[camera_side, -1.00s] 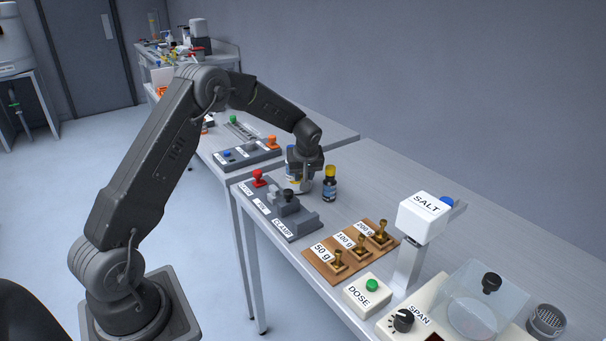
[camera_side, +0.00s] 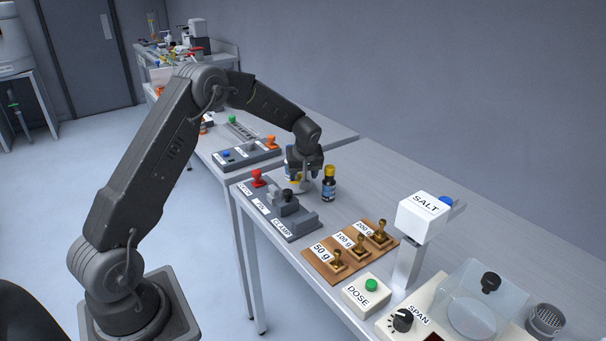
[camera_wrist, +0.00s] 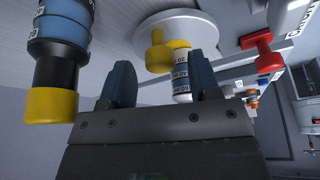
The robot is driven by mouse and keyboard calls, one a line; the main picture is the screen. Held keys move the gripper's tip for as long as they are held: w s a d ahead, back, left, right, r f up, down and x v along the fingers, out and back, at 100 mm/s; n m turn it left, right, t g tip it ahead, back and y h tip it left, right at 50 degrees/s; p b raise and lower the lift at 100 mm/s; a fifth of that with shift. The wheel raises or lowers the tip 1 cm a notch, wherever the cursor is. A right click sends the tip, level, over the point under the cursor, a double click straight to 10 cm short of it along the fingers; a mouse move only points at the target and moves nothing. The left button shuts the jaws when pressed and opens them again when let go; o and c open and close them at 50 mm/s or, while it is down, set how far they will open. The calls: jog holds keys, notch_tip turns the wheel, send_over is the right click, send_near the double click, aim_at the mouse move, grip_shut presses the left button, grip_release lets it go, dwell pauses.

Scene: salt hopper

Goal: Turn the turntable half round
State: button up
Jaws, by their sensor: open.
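The turntable shows in the wrist view as a pale round disc (camera_wrist: 205,31) with a yellow knob (camera_wrist: 165,55) on it. My gripper (camera_wrist: 162,66) is open, its two blue-grey fingers spread to either side of the knob in that view. I cannot tell whether either finger touches it. In the side view my gripper (camera_side: 302,168) points down at the table's far end and hides most of the turntable.
A dark bottle with a yellow cap (camera_side: 329,184) stands close to the right of my gripper; it also shows in the wrist view (camera_wrist: 56,60). A grey panel with a red knob (camera_side: 257,179) lies to the left. Brass weights (camera_side: 360,246) stand nearer the camera.

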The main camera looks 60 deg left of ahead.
jog(key=v, duration=1.3)
jog(key=shift+s+d+r, duration=0.1)
jog(key=shift+d+r, duration=0.1)
jog(key=s+d+r+m+t+h, duration=0.2)
jog(key=s+d+r+m, duration=0.4)
jog(key=s+d+r, duration=0.5)
jog(key=s+d+f+m+t+h, duration=0.1)
jog(key=s+d+f+m, duration=0.1)
jog(key=s, duration=0.7)
jog(key=s+d+f+m+h, duration=0.1)
jog(key=s+d+f+m, duration=0.1)
jog(key=s+d+m, duration=0.3)
jog(key=s+d, duration=0.2)
jog(key=s, duration=0.2)
jog(key=shift+d+t, duration=0.2)
jog(key=shift+t, duration=0.2)
